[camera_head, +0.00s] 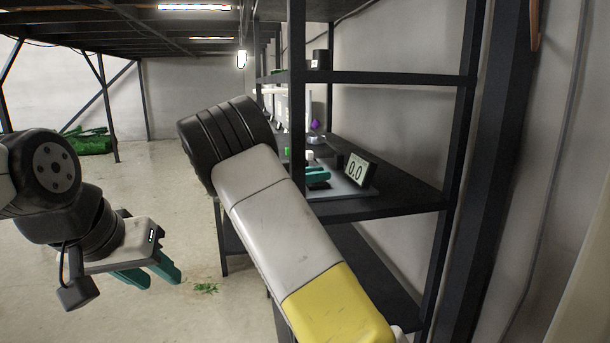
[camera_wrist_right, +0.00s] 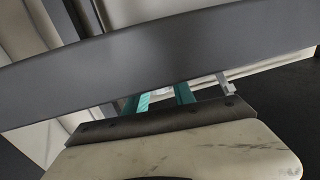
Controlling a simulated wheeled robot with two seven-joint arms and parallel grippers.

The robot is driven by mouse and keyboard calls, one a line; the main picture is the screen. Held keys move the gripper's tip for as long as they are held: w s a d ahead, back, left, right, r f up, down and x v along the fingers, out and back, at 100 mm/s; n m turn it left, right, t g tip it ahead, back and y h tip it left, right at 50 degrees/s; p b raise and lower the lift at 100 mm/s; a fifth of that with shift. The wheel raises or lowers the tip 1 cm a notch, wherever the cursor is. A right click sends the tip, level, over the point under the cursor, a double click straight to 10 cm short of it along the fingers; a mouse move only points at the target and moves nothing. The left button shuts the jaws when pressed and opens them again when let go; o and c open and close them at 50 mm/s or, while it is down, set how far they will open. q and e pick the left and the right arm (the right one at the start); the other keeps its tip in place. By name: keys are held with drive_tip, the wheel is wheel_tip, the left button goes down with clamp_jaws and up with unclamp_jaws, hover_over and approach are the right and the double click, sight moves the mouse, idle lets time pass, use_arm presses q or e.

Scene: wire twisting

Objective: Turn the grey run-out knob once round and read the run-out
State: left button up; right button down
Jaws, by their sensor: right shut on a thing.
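A display (camera_head: 356,169) reading 0.0 stands tilted on a flat grey base plate (camera_head: 352,191) on the middle shelf. My right arm crosses the middle of the head view, and the teal fingers of my right gripper (camera_head: 318,173) are at the left of the display. In the right wrist view a dark band hides much of the right gripper (camera_wrist_right: 164,97). A small pale piece, which seems to be the grey run-out knob (camera_wrist_right: 163,92), shows between its fingers; most of it is hidden. My left gripper (camera_head: 150,275) is open and empty over the floor at left.
The dark shelf rack (camera_head: 405,195) has an upper board above the display and posts close to my right arm. A small purple item (camera_head: 315,125) and a white item (camera_head: 310,155) are near the right gripper. The floor at left is mostly clear, with green scraps (camera_head: 205,288).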

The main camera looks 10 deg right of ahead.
drive_tip(key=m+g, duration=0.2)
drive_tip(key=g, duration=0.1)
drive_tip(key=m+g, duration=0.2)
drive_tip(key=g, duration=0.2)
drive_tip(key=shift+w+m, duration=0.1)
drive_tip(key=shift+m, duration=0.3)
drive_tip(key=shift+m+g+y, duration=0.5)
drive_tip(key=shift+m+g, duration=0.2)
drive_tip(key=shift+g, duration=0.6)
drive_tip(key=shift+g, duration=0.3)
drive_tip(key=c, duration=1)
unclamp_jaws()
drive_tip(key=shift+c, duration=0.2)
